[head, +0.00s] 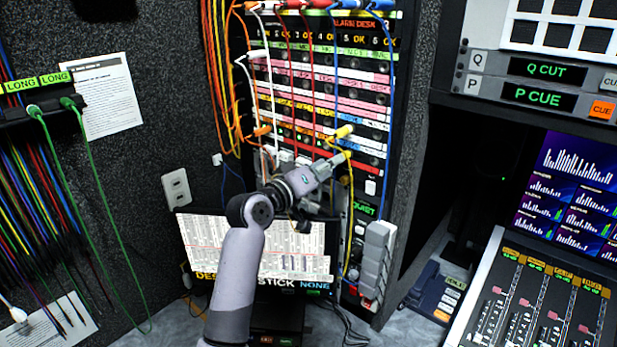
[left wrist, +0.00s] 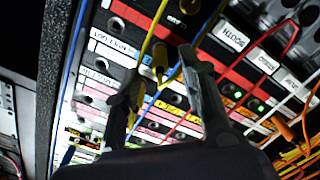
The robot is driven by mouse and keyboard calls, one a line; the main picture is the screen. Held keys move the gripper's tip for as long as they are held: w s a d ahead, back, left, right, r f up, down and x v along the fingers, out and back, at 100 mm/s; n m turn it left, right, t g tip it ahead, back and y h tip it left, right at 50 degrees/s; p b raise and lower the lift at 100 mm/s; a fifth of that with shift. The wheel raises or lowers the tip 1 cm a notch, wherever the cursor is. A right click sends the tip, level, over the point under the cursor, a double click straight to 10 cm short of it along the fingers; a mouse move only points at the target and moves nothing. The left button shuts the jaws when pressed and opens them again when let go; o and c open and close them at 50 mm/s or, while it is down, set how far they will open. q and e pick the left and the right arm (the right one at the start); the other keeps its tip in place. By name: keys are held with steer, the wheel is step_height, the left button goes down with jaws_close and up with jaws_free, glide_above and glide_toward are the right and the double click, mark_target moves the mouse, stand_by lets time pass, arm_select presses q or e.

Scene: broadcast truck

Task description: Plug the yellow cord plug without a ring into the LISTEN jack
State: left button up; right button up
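Two yellow cord plugs are at the lower right of the patch panel (head: 374,137). The upper yellow plug (head: 345,131) is at a panel row; in the left wrist view it shows partly behind one finger (left wrist: 134,97). The lower yellow plug (head: 338,158) is at my left gripper (head: 328,167). In the left wrist view this plug (left wrist: 160,56) lies between the spread fingertips of my left gripper (left wrist: 160,65), with visible gaps on both sides. I cannot tell which plug bears a ring. I cannot read a LISTEN label. My right gripper is not in view.
Red, white, blue and orange cords hang across the panel. A monitor (head: 255,246) stands below my arm. A mixing console (head: 530,300) stands at the right, and green cords (head: 95,190) hang at the left.

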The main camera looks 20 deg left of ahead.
arm_select(q)
steer(key=v, duration=0.9)
steer(key=shift+s+a, duration=0.15)
steer(key=shift+s, duration=0.2)
